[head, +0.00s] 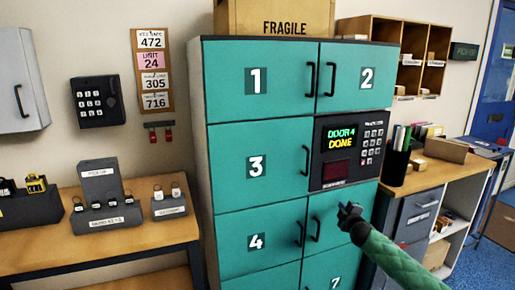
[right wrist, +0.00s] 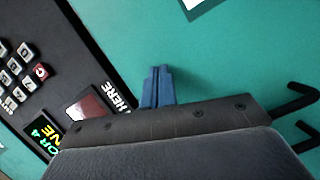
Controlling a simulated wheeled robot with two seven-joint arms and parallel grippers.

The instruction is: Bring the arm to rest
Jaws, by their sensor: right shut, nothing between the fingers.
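My right gripper (head: 350,211) is in front of the teal locker cabinet, just below the keypad panel (head: 350,150). Its blue fingers (right wrist: 156,88) are shut together with nothing between them in the right wrist view. My right arm, in a green sleeve, comes in from the bottom right of the head view. The panel's screen reads "DOOR 4 DONE". Door 4 (head: 257,243) looks closed, with its black handle at its right edge. I cannot tell whether the fingers touch the cabinet front. My left gripper is not in view.
A wooden bench (head: 108,243) with key stands and tags is at the left. A counter (head: 425,178) with a black pen cup (head: 395,167) and boxes is at the right. A "FRAGILE" carton (head: 275,18) sits on the cabinet. Black door handles (head: 305,160) stick out from the cabinet front.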

